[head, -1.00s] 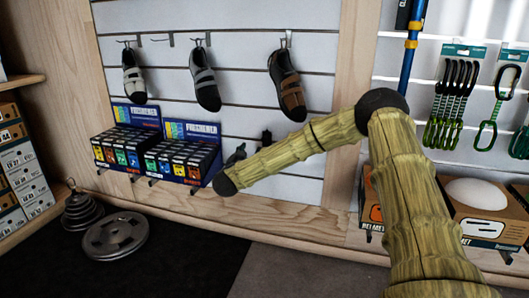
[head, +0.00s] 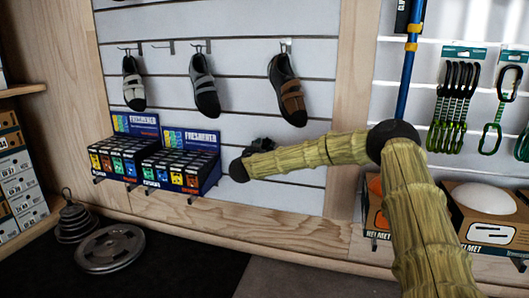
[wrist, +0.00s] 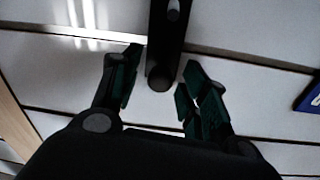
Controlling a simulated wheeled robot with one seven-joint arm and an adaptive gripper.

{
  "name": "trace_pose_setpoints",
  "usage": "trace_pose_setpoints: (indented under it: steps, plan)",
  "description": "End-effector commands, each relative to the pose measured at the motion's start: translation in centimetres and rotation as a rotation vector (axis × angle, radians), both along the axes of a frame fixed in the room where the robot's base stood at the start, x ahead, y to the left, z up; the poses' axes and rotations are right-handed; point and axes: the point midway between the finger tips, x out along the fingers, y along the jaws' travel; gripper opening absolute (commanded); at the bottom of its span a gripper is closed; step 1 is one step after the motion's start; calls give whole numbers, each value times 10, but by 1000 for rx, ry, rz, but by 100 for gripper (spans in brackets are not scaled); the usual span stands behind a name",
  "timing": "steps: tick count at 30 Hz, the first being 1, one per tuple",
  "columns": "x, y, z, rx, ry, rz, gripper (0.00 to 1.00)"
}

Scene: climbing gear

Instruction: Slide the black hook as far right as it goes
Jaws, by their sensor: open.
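The black hook (wrist: 166,40) shows in the wrist view as a dark upright bar with a rounded end, at the top middle against the white slatted wall. My gripper (wrist: 161,62) is open, with one dark green finger on each side of the hook's rounded end. Gaps show between the fingers and the hook, and I see no clear contact. In the head view my gripper (head: 262,144) is a small dark shape at the wall, partly hidden behind my arm. I cannot make out the black hook separately there.
Freshener boxes (head: 182,165) stand on the wall left of my gripper. Shoes hang above, one brown-strapped shoe (head: 287,90) closest. A wooden post (head: 352,100) borders the panel on the right. Weight plates (head: 110,248) lie on the floor at left.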

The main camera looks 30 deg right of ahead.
Motion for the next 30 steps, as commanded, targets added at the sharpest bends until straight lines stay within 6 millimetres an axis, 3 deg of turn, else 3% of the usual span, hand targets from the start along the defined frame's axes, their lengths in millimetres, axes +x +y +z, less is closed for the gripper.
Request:
trace_pose_setpoints:
  steps: [13, 21, 30]
  plan:
    - [6, -8, 1, -1, -1, 0, 44]
    - [6, -7, 0, -1, -1, 0, 0]
    - [6, -6, 2, -1, 1, 3, 0]
